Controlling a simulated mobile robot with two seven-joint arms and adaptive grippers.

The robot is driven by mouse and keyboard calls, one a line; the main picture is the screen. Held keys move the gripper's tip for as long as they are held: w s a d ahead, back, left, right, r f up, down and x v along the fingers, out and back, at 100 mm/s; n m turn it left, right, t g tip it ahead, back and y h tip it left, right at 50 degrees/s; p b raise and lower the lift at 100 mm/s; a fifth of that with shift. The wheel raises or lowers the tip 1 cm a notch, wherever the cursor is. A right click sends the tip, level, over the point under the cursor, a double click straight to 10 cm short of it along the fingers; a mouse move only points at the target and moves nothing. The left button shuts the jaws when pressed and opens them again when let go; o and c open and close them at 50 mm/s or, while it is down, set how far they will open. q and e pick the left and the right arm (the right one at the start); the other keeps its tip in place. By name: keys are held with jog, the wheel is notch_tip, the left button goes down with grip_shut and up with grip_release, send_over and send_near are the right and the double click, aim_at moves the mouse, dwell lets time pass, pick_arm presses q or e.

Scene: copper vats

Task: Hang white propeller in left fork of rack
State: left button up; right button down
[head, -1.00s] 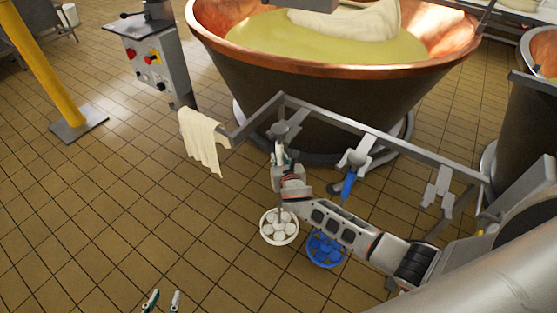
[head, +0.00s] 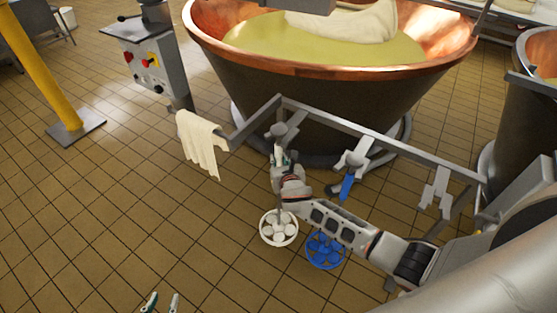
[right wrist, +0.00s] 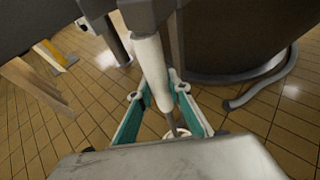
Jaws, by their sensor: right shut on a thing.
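The white propeller's round bladed head (head: 279,228) hangs low in the head view, above the tiled floor. Its white handle (right wrist: 151,68) rises upright in the right wrist view, its top at the grey left fork (head: 283,131) of the rack. I cannot tell whether the fork bears it. My right gripper (head: 281,158) is shut on the handle just below the fork; its teal fingers (right wrist: 160,112) stand on both sides of it. My left gripper (head: 162,303) is at the bottom edge, open and empty, far from the rack.
A blue propeller (head: 325,249) hangs from the middle fork (head: 352,160), partly behind my right arm. The right fork (head: 436,189) is empty. A cloth (head: 202,145) drapes over the rack's left end. A copper vat (head: 330,95) stands close behind the rack bar (head: 385,143).

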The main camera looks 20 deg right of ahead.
jog(key=shift+w+d+r, duration=0.2)
jog(key=shift+w+d, duration=0.8)
jog(key=shift+d, duration=0.15)
jog(key=shift+f+b, duration=0.45)
jog(key=shift+f, duration=0.45)
dwell(0.6)
jog(key=shift+w+d+f, duration=0.1)
jog(key=shift+d+f, duration=0.05)
jog(key=shift+d, duration=0.1)
dwell(1.0)
jog(key=c, duration=1.8)
grip_release()
jog(key=shift+c, duration=0.2)
jog(key=shift+f, duration=0.1)
jog(key=v, duration=1.2)
